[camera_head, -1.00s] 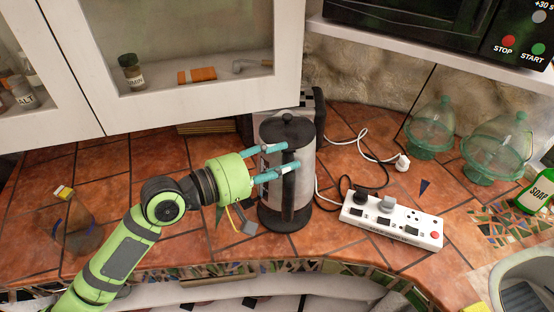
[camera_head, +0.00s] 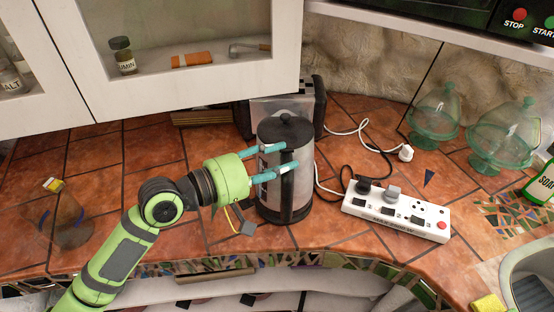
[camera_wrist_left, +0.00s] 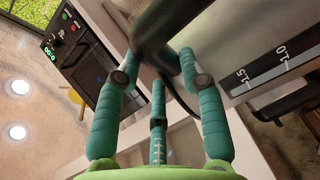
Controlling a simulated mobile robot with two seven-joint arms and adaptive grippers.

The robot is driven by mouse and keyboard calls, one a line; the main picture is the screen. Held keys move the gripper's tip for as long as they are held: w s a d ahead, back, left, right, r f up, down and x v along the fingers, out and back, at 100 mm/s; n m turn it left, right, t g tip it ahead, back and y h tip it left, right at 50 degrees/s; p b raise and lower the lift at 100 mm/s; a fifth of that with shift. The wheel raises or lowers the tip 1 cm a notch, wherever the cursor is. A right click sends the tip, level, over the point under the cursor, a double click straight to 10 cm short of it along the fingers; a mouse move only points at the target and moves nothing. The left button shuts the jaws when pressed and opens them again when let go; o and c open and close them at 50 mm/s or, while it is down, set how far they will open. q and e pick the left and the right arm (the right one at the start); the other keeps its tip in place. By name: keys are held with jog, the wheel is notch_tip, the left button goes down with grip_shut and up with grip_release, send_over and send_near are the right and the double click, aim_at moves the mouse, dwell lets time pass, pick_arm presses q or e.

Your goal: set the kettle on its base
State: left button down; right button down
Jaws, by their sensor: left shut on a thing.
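The kettle (camera_head: 302,180) is a tall silver cylinder with a black lid, black handle and dark foot. It stands upright, or nearly so, at the middle of the counter. My left gripper (camera_head: 282,160) is shut on its black handle, coming in from the left. In the left wrist view the handle (camera_wrist_left: 157,35) runs between the teal fingers, beside the kettle's marked gauge (camera_wrist_left: 275,68). A separate base is not distinguishable under the kettle, and I cannot tell whether the dark foot (camera_head: 284,216) rests on one. My right gripper is not in view.
A white power strip (camera_head: 395,222) with plugs and cables lies right of the kettle. A toaster-like appliance (camera_head: 318,92) stands close behind it. Green glass domes (camera_head: 435,112) are at the back right. A clear glass vessel (camera_head: 68,222) stands left. The overhanging cabinet (camera_head: 190,95) is behind.

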pick_arm(q)
jog(key=shift+r, duration=0.4)
jog(key=shift+p, duration=0.55)
dwell(0.5)
jog(key=shift+s+f+b, duration=0.15)
jog(key=shift+f+b, duration=0.45)
jog(key=shift+f, duration=0.2)
dwell(0.6)
jog(key=c, duration=1)
grip_release()
jog(key=shift+c, duration=0.2)
jog(key=f+b+v, duration=0.1)
jog(key=b+v, duration=0.2)
jog(key=v, duration=0.8)
jog(key=shift+r+b, duration=0.15)
jog(key=shift+b, duration=0.25)
